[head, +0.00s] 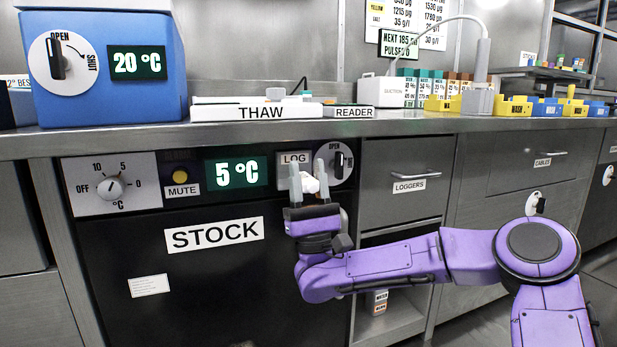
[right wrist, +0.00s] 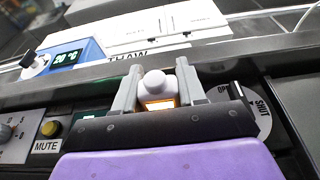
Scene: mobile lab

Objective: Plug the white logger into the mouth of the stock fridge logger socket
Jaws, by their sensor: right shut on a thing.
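The white logger (head: 309,184) is between the fingers of my right gripper (head: 308,182), in front of the stock fridge panel. In the right wrist view the white logger (right wrist: 153,86) shows a rounded end and an orange-lit part between the two grey fingers of the right gripper (right wrist: 156,88). The right gripper is shut on it. The LOG label (head: 295,158) is on the fridge panel just behind and above the fingers. The socket mouth is hidden behind the gripper and logger, so I cannot tell whether they touch. My left gripper is not in view.
The stock fridge (head: 200,280) has a temperature dial (head: 110,187), a MUTE button (head: 182,171) and an OPEN/SHUT knob (head: 340,161) close right of the fingers. The bench edge (head: 250,132) overhangs above. The LOGGERS drawer (head: 402,205) is to the right.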

